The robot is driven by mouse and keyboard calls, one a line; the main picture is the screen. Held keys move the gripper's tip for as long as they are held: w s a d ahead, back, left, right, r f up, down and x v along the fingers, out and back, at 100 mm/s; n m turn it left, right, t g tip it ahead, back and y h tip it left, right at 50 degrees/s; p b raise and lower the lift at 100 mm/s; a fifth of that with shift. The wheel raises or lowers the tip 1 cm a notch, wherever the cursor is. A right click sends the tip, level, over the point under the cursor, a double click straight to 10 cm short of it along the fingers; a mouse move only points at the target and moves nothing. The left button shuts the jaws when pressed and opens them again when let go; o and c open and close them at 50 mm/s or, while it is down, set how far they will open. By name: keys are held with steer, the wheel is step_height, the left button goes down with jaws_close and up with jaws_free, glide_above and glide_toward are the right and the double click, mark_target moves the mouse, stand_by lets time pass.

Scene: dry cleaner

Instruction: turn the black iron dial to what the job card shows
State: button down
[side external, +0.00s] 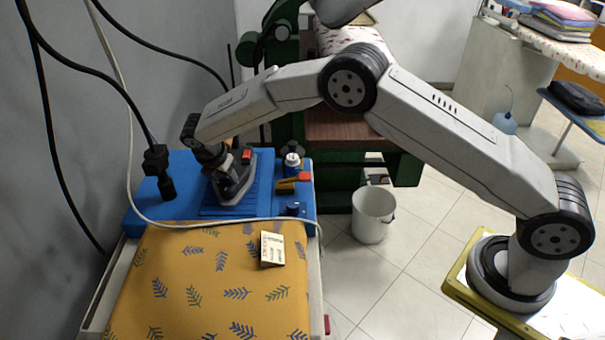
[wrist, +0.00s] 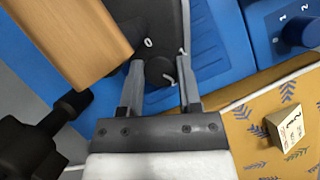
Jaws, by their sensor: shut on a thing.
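The iron (side external: 232,187) stands on the blue base at the left of the side view. In the wrist view its wooden handle (wrist: 72,38) and dark body fill the top left. The black iron dial (wrist: 160,71) sits between my two fingertips, with a white 0 and other white marks around it. My gripper (wrist: 161,75) is shut on the dial; its pointer setting is hard to make out. The job card (side external: 272,248), a small folded card, stands on the yellow leaf-patterned cloth. It also shows in the wrist view (wrist: 289,128), tilted, its marks too small to read surely.
A blue knob (wrist: 302,28) with white numbers is on the blue base (side external: 160,208). A small bottle (side external: 292,163) and red and yellow items stand beside the iron. A black plug-like fitting (side external: 158,170) and cables hang at the left. A white bucket (side external: 373,214) is on the floor.

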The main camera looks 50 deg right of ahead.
steer(key=m+g, duration=0.1)
steer(key=m, duration=0.2)
steer(key=m+g, duration=0.1)
steer(key=m, duration=0.2)
steer(key=shift+w+h, duration=0.1)
steer(key=shift+h, duration=0.2)
stand_by(0.3)
steer(key=shift+c, duration=1.4)
jaws_free()
steer(key=shift+r, duration=0.15)
steer(key=v, duration=0.7)
steer(key=shift+a+r, duration=0.25)
steer(key=shift+r, duration=0.1)
steer(key=shift+w+r, duration=0.1)
steer(key=shift+w, duration=0.05)
